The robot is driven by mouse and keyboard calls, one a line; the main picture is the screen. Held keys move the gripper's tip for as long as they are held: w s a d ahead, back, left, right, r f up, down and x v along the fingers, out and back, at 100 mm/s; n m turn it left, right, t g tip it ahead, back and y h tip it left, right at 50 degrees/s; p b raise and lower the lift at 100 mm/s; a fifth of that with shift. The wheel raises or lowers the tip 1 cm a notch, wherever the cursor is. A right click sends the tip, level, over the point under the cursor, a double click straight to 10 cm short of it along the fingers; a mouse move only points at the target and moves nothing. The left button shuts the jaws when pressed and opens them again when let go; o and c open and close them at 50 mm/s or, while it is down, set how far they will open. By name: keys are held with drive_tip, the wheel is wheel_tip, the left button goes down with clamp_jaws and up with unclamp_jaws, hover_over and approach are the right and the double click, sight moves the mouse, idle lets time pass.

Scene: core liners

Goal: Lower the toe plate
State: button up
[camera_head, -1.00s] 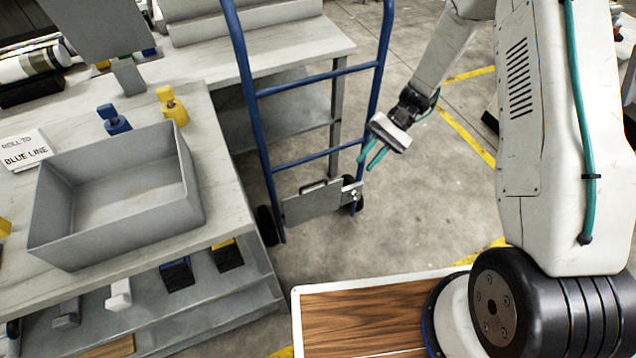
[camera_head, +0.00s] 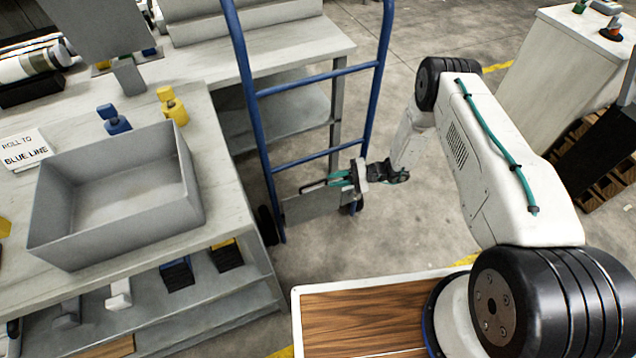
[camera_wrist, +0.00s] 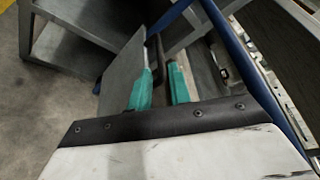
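A blue hand truck (camera_head: 262,140) stands upright between the benches. Its grey toe plate (camera_head: 312,207) is folded up against the bottom of the frame, with a dark bar handle (camera_head: 314,186) along its upper edge. My gripper (camera_head: 338,179) is at the right end of that handle, reaching in from the right. In the wrist view the two teal fingers of my gripper (camera_wrist: 160,86) are apart, with a gap between them. The toe plate (camera_wrist: 124,70) is at the left finger, and the dark handle (camera_wrist: 152,50) lies just beyond the gap. Whether the fingers touch the handle is unclear.
A workbench (camera_head: 222,200) with a grey open bin (camera_head: 190,200) stands close on the left. Another bench (camera_head: 335,38) is behind the hand truck. A wood-topped deck (camera_head: 298,310) is in front. Bare floor (camera_head: 330,245) lies before the toe plate.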

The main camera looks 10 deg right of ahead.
sight(318, 182)
drive_tip(key=x, duration=0.6)
drive_tip(key=shift+a+f, duration=0.1)
drive_tip(key=shift+a, duration=0.15)
clamp_jaws()
